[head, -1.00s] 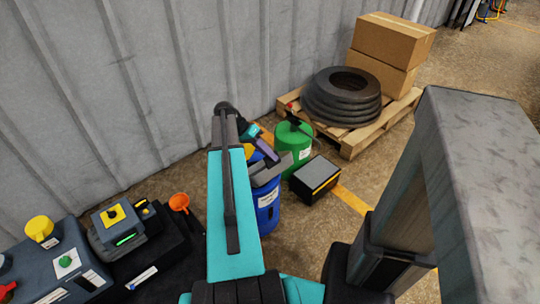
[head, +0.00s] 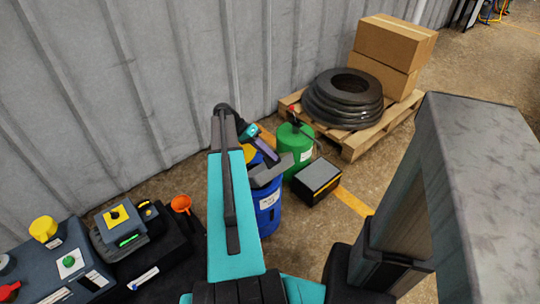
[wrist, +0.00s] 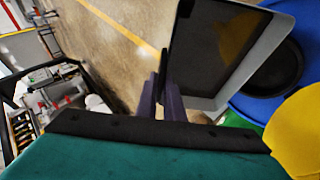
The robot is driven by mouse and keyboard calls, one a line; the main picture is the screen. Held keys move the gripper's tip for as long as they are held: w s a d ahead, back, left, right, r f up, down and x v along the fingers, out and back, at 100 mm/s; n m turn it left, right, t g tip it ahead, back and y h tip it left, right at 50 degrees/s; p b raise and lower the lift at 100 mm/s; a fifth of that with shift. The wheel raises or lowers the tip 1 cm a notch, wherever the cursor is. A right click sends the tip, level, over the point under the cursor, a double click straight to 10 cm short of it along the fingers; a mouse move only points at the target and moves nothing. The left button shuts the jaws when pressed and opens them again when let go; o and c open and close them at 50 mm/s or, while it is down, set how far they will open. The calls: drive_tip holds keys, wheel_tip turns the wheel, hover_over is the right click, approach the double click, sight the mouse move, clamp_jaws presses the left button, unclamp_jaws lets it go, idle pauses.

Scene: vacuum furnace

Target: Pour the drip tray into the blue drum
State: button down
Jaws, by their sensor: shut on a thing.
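My gripper (wrist: 162,95) is shut on the edge of the grey drip tray (wrist: 235,88), whose dark inside faces the wrist camera and carries a yellow reflection. In the head view the tray (head: 270,172) is over or right beside the top of the blue drum (head: 268,212); its exact tilt is hard to tell. The drum top (wrist: 303,40) shows in the wrist view with a round dark opening, partly behind the tray. A yellow piece (wrist: 300,125) is on or beside the drum top. My arm hides part of the drum in the head view.
A green container (head: 295,148) and a black box (head: 317,182) stand close right of the drum. A ribbed wall runs behind.

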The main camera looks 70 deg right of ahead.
drive_tip(key=shift+w+d+r+n+g+y+p, duration=0.15)
drive_tip(key=shift+w+d+r+g+p, duration=0.25)
drive_tip(key=shift+w+p, duration=0.2)
drive_tip(key=shift+w+d+r+n+g+y+p, duration=0.1)
drive_tip(key=shift+w+d+r+g+y+p, duration=0.15)
drive_tip(key=shift+w+g+p, duration=0.35)
drive_tip(key=shift+w+d+r+n+g+y+p, duration=0.15)
drive_tip(key=shift+w+d+r+g+p, duration=0.2)
drive_tip(key=shift+p, duration=0.45)
idle(1.8)
idle(0.5)
